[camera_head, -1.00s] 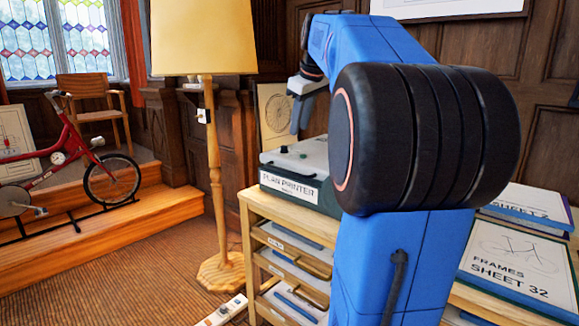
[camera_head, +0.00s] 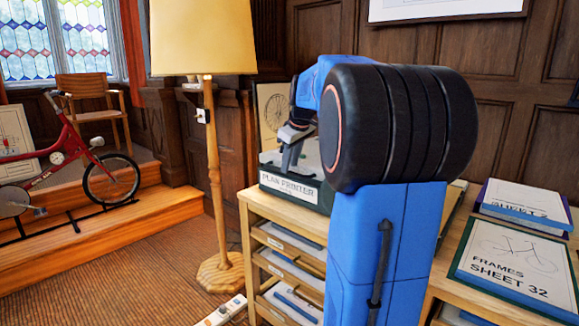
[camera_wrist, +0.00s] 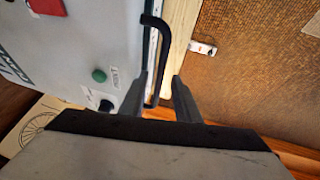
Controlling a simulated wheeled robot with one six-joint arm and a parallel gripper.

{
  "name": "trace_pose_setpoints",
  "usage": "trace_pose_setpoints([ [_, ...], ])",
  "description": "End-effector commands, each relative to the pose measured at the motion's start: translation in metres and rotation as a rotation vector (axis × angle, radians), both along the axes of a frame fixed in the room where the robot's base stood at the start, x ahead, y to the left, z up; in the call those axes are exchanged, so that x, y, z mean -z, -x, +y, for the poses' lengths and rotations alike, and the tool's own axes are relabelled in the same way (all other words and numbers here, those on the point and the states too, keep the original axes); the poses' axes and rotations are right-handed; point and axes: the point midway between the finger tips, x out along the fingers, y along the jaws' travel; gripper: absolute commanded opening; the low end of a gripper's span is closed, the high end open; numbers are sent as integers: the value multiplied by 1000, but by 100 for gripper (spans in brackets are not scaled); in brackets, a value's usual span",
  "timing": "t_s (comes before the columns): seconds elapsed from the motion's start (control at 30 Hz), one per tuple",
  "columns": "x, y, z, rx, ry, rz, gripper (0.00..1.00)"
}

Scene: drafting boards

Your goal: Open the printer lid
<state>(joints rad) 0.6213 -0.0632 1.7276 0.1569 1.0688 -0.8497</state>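The plan printer (camera_head: 288,189) sits on the left end of the wooden drawer unit, its lid down. In the wrist view its pale grey lid (camera_wrist: 85,45) fills the upper left, with a green button and a black knob. A dark bent bar handle (camera_wrist: 166,45) runs along the lid's edge. My gripper (camera_wrist: 160,80) is open, with one finger on each side of the handle's near part. I cannot tell whether either finger touches it. In the head view my gripper (camera_head: 289,163) is low at the printer, partly hidden by my arm.
A floor lamp (camera_head: 212,150) stands close left of the drawer unit (camera_head: 247,215). A power strip (camera_head: 222,312) lies on the floor. Sheet 32 (camera_head: 510,262) and another stack lie at the right. A red bicycle (camera_head: 75,150) stands on the steps at the left.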

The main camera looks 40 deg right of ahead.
Motion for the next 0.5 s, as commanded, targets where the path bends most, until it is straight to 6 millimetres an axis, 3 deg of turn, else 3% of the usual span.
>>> trace_pose_setpoints([
  [0.2, 14, -6, -2, 0, 0, 0, 29],
  [0.5, 15, -7, -2, 0, 1, -1, 29],
])
